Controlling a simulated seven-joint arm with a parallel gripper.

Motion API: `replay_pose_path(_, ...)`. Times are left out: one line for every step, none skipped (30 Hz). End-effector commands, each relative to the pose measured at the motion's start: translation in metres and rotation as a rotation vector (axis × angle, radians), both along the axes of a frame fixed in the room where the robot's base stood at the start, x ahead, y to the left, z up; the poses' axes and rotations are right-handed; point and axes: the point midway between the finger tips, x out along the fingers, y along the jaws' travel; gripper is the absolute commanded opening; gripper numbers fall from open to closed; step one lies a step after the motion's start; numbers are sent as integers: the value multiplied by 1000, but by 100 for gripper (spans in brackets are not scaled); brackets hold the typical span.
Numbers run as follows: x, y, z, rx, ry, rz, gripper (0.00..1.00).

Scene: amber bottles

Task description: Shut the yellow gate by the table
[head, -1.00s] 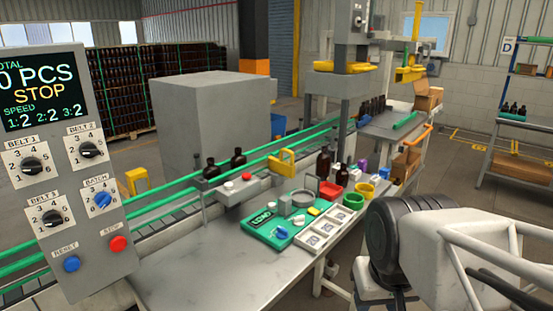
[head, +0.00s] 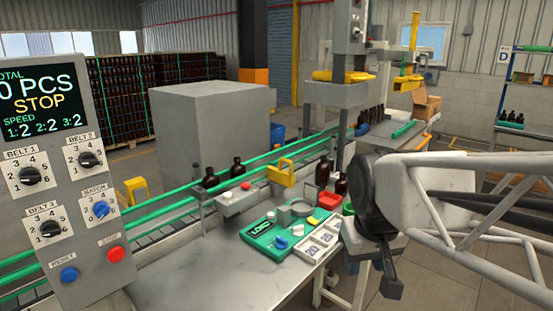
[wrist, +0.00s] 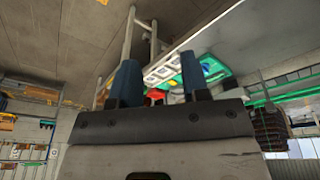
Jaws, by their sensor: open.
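A yellow arched piece (head: 281,172), which looks like the gate, stands upright at the conveyor's near side, behind the table (head: 215,270). I cannot tell how far open it is. In the wrist view, my gripper (wrist: 159,62) is open and empty, with two blue fingers spread apart. That view is upside down, and the fingers point towards the table's edge and the trays on it. In the head view my arm comes in from the right, apart from the yellow piece.
A green tray (head: 257,235) and a white compartment tray (head: 317,247) lie on the table. Brown bottles (head: 322,172) stand behind them. Green rails (head: 170,213) run along the conveyor. A control panel (head: 85,225) stands at left. The table's front left is clear.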

Motion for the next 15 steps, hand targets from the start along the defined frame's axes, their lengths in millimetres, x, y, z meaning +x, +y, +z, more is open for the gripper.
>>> replay_pose_path(14, 1, 6, -5, 4, 14, 42)
replay_pose_path(22, 1, 10, -9, 5, 24, 42)
replay_pose_path(32, 2, 15, -13, 9, 36, 42)
replay_pose_path(39, 2, 18, -16, 10, 43, 42)
replay_pose_path(47, 3, 22, -19, 11, 52, 42)
replay_pose_path(57, 3, 26, -23, 14, 64, 42)
replay_pose_path(65, 4, 30, -26, 14, 74, 42)
replay_pose_path(72, 4, 32, -29, 16, 81, 42)
replay_pose_path(83, 5, 37, -33, 17, 94, 42)
replay_pose_path(90, 5, 39, -36, 19, 102, 42)
replay_pose_path(98, 6, 42, -40, 21, 112, 42)
replay_pose_path(108, 7, 46, -43, 23, 123, 42)
replay_pose_path(116, 7, 48, -47, 25, 131, 42)
replay_pose_path(124, 8, 51, -51, 26, 141, 42)
replay_pose_path(134, 9, 54, -55, 29, 153, 42)
